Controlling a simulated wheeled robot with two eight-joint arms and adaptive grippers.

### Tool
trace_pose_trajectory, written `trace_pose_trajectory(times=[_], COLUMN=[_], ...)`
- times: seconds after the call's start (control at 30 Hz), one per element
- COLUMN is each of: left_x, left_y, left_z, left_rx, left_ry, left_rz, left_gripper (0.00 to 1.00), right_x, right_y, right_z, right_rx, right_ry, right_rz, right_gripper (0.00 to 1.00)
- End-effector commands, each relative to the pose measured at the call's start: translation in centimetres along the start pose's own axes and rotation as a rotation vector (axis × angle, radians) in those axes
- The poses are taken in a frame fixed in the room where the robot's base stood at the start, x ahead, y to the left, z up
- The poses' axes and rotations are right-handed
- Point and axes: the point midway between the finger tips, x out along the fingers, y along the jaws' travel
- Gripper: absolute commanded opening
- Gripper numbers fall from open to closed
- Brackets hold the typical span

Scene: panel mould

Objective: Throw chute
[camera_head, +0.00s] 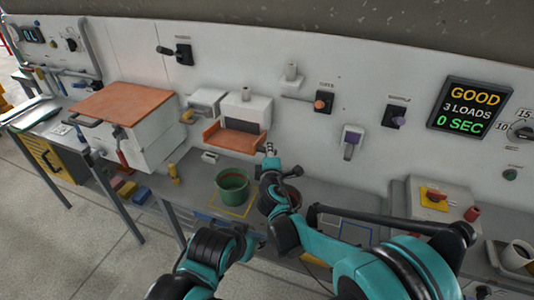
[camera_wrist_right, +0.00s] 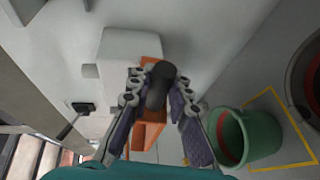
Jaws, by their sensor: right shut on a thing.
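The chute is a white wall box (camera_head: 245,108) with a dark slot and an orange tray (camera_head: 228,138) below it. The orange tray also shows in the right wrist view (camera_wrist_right: 150,132), behind the fingers. My right gripper (camera_head: 268,152) is beside the tray's right end in the head view. In the wrist view my right gripper (camera_wrist_right: 160,100) has its fingers either side of a dark rounded handle (camera_wrist_right: 160,78), shut on it. What the handle joins to is hidden. My left gripper (camera_head: 252,240) is low in front of the bench; its fingers are not clear.
A green bucket (camera_head: 232,186) stands in a yellow outline on the bench, below the tray. A white cabinet with an orange lid (camera_head: 122,100) is at left. A sign (camera_head: 472,108) reads GOOD, 3 LOADS, 0 SEC. Several wall levers project, including a purple one (camera_head: 351,142).

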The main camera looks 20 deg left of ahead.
Motion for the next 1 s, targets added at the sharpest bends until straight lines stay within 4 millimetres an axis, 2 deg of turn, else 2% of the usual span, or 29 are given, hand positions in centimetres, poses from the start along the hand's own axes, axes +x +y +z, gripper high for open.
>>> trace_pose_trajectory(times=[0.1, 0.23, 0.33, 0.63, 1.0], left_x=[0.9, 1.5, 1.9, 2.8, 3.2], left_y=[0.0, 0.0, 0.0, 0.0, 0.0], left_z=[0.7, 1.1, 1.4, 2.0, 2.2], left_rx=[0.000, 0.000, 0.000, 0.000, 0.000], left_ry=[0.000, 0.000, 0.000, 0.000, 0.000], left_rz=[0.000, 0.000, 0.000, 0.000, 0.000], left_gripper=[0.38, 0.38, 0.38, 0.38, 0.38], right_x=[0.2, 0.3, 0.4, 0.7, 0.8], right_y=[-1.3, -2.0, -2.6, -3.5, -3.8], right_z=[0.0, 0.0, 0.0, 0.1, 0.1], right_rx=[0.000, 0.000, -0.028, -0.080, -0.103], right_ry=[0.002, 0.002, 0.004, 0.004, 0.006], right_rz=[-0.001, -0.001, 0.061, 0.191, 0.247], right_gripper=[0.00, 0.00, 0.00, 0.00, 0.00])
